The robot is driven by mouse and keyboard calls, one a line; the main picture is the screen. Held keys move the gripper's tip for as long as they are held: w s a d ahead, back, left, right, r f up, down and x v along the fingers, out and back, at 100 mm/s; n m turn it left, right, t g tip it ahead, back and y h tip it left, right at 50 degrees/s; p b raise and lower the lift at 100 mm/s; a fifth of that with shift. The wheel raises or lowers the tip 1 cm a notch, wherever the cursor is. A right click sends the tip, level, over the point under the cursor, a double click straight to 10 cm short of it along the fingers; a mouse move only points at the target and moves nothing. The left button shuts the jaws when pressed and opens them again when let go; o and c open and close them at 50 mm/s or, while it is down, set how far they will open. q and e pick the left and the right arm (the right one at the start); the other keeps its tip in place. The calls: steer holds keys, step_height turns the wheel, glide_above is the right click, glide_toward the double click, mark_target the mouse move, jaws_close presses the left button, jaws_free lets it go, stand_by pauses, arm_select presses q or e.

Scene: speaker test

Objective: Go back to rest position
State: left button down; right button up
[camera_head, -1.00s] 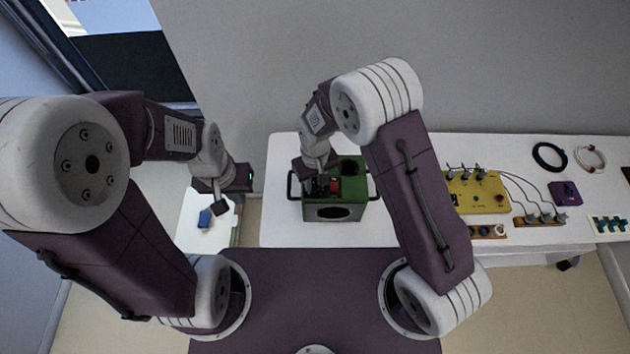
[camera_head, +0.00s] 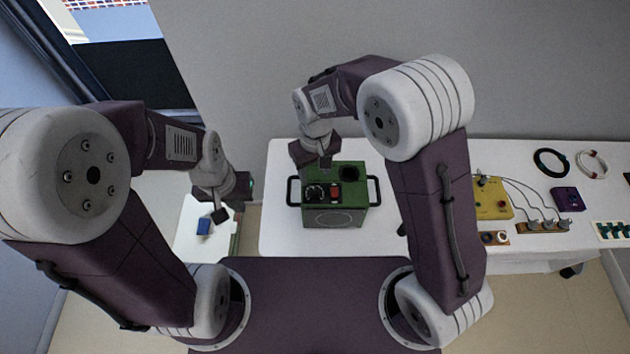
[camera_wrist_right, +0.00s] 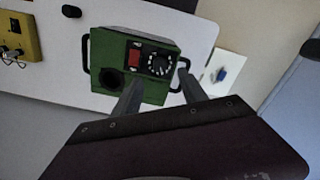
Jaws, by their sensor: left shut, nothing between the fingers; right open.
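My right gripper (camera_head: 326,162) is above the back part of the green speaker box (camera_head: 350,215) in the head view. In the right wrist view its two fingers (camera_wrist_right: 158,92) stand apart with nothing between them, and the green box (camera_wrist_right: 108,52) lies beyond them. The box top carries a red switch (camera_wrist_right: 135,58), a dial (camera_wrist_right: 160,64) and a round dark hole (camera_wrist_right: 111,78). It has a black handle on each side. My left gripper (camera_head: 221,214) is shut and empty at the left, over the small side table near a blue block (camera_head: 203,227).
The white table (camera_head: 285,235) holds a yellow panel (camera_head: 492,200) with wires, a wooden strip of connectors (camera_head: 543,226), a purple box (camera_head: 567,199) and cable rings (camera_head: 551,162) to the right. A small white table (camera_head: 188,245) stands at the left. A wall rises behind.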

steer(key=shift+r, duration=0.25)
steer(key=shift+w+d, duration=0.1)
steer(key=d+r+m+b, duration=0.2)
steer(key=d+r+m, duration=0.1)
steer(key=d, duration=0.7)
steer(key=s+d+f+m+t, duration=0.1)
steer(key=s+d+f+m, duration=0.1)
steer(key=s+d+f, duration=0.2)
steer(key=s+d, duration=0.3)
steer(key=s, duration=0.3)
steer(key=shift+d+m, duration=0.3)
